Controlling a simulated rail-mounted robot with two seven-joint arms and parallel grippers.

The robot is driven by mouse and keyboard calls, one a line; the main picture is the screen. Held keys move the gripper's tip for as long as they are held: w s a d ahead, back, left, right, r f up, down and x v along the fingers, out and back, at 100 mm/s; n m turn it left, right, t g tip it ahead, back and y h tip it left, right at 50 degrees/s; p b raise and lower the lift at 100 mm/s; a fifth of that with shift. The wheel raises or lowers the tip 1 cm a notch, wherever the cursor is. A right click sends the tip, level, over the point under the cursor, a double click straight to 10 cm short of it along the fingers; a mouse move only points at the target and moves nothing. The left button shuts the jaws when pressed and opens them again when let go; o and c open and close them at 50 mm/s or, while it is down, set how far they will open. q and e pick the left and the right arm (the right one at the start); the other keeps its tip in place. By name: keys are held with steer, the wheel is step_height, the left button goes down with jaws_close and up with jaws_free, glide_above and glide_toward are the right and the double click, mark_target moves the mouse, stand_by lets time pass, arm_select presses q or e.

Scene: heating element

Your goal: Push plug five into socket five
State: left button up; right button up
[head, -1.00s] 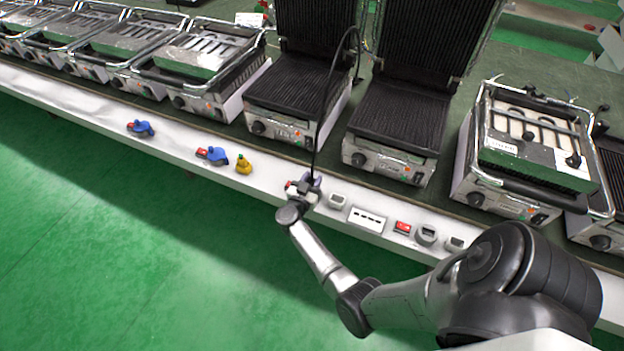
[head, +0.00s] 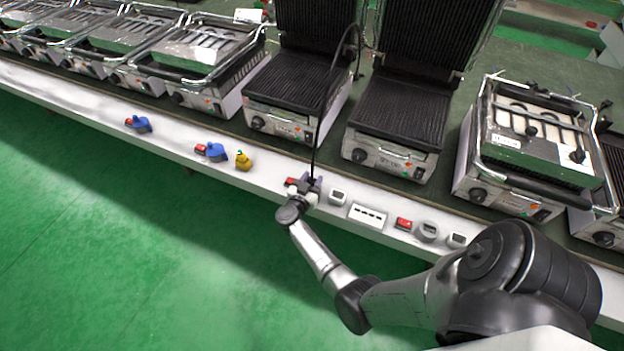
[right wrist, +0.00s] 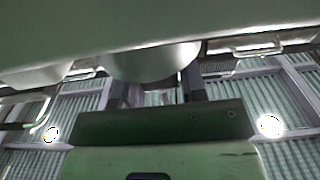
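A black cable (head: 315,140) hangs down from the grill's side and ends at a small bluish-purple plug (head: 317,182) on the white ledge. My right gripper (head: 304,187) is at that plug, at the ledge's front. It partly hides the plug and a red part beside it. No number can be read. In the right wrist view my two dark fingers (right wrist: 153,93) stand apart, with a pale rounded body (right wrist: 152,63) at their tips. I cannot tell whether they grip it or whether the plug is seated. My left gripper is out of view.
On the white ledge (head: 275,178), right of my gripper, are a grey socket (head: 338,197), a white multi-slot strip (head: 367,215), a red switch (head: 403,223) and round grey parts. Grills (head: 285,124) stand behind.

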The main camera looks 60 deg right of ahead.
mark_target(311, 182)
steer(key=o, duration=0.4)
steer(key=shift+o, duration=0.2)
steer(key=shift+a, duration=0.1)
steer(key=a, duration=0.2)
steer(key=a+p, duration=0.1)
steer(key=a, duration=0.3)
steer(key=shift+s+a+p, duration=0.1)
steer(key=shift+s+p, duration=0.25)
steer(key=shift+a, duration=0.6)
